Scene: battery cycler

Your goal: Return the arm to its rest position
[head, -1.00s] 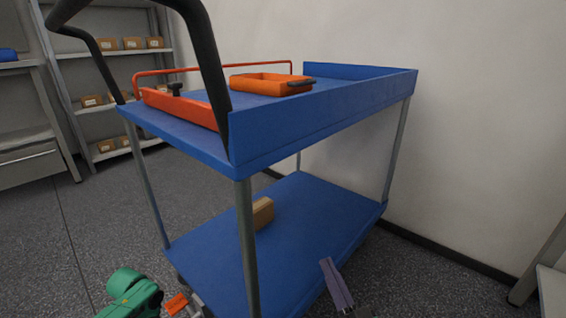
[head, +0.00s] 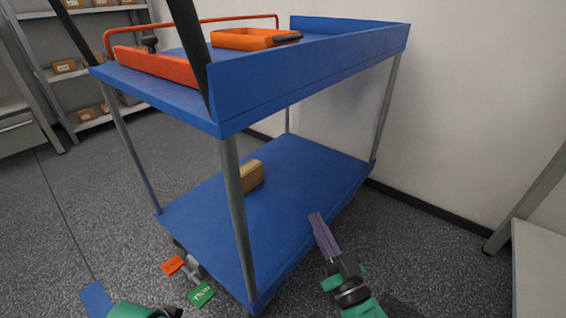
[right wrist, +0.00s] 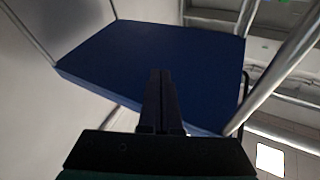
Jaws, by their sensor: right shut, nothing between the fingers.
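My right gripper (head: 318,222) is at the lower right in the head view, in front of the cart's lower shelf. Its fingers are together and empty. In the right wrist view the shut fingers (right wrist: 160,85) point at the blue underside of a cart shelf (right wrist: 160,55). Part of my left arm (head: 140,310) shows at the bottom left edge of the head view. My left gripper's fingers are not clearly visible.
A blue cart (head: 310,75) fills the middle. Its top holds an orange tray (head: 252,39) and a red-orange bar (head: 155,65). A cardboard box (head: 251,177) sits on the lower shelf (head: 290,210). Coloured cards, orange (head: 172,265) and green (head: 201,295), show near the floor.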

